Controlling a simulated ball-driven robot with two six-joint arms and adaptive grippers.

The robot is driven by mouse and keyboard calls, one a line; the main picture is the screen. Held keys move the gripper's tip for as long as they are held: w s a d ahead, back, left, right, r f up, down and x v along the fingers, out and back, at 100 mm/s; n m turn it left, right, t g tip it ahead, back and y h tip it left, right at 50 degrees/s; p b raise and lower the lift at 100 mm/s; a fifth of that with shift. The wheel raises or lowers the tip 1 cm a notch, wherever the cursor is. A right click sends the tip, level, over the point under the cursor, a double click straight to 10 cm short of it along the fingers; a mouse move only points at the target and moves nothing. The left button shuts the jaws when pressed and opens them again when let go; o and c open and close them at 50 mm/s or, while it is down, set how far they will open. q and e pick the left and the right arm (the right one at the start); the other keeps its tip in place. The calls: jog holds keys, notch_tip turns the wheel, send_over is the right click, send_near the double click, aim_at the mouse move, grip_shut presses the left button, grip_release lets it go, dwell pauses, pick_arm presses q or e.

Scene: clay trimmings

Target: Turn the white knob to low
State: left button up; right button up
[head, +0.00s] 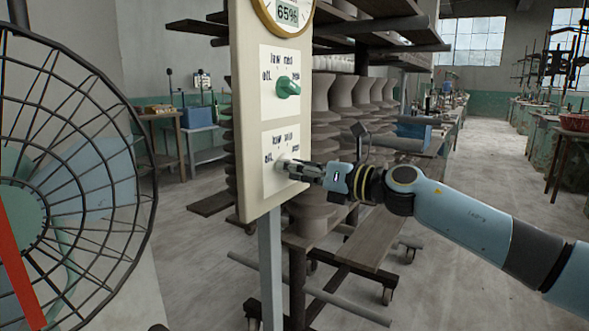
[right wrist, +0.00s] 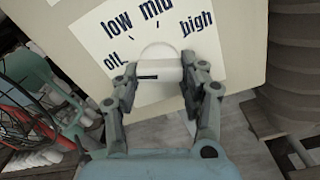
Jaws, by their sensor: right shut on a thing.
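The white knob (head: 281,163) is on the lower white label card (head: 271,183) of the upright panel. In the right wrist view the knob (right wrist: 158,54) shows a dark line on its left part, on the side of the "off" mark. The marks "off", "low", "mid" and "high" run round it from left to right. My right gripper (head: 293,166) is at the knob, with a finger on each side; in the wrist view (right wrist: 162,84) it is shut on it. The fingers partly hide the knob in the head view. My left gripper is not in view.
A green knob (head: 287,87) sits on the upper card, below a round gauge (head: 287,13) reading 65%. A large caged fan (head: 70,170) stands at the left. A shelf rack with stacked clay pots (head: 340,95) stands behind the panel. Open floor lies at the right.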

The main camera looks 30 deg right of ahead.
jog(key=shift+c, duration=1.5)
jog(key=m+p, duration=0.3)
jog(key=shift+r, duration=0.3)
jog(key=m+p, duration=0.3)
jog(key=shift+a+r, duration=0.1)
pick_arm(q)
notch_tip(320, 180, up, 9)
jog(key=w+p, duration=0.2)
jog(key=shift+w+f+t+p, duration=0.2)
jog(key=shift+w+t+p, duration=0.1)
pick_arm(e)
jog(key=shift+m, duration=1.4)
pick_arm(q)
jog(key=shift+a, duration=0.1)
pick_arm(e)
jog(key=o, duration=1.2)
jog(key=shift+s+f, duration=0.1)
jog(key=shift+f, duration=0.1)
jog(key=shift+c, duration=0.2)
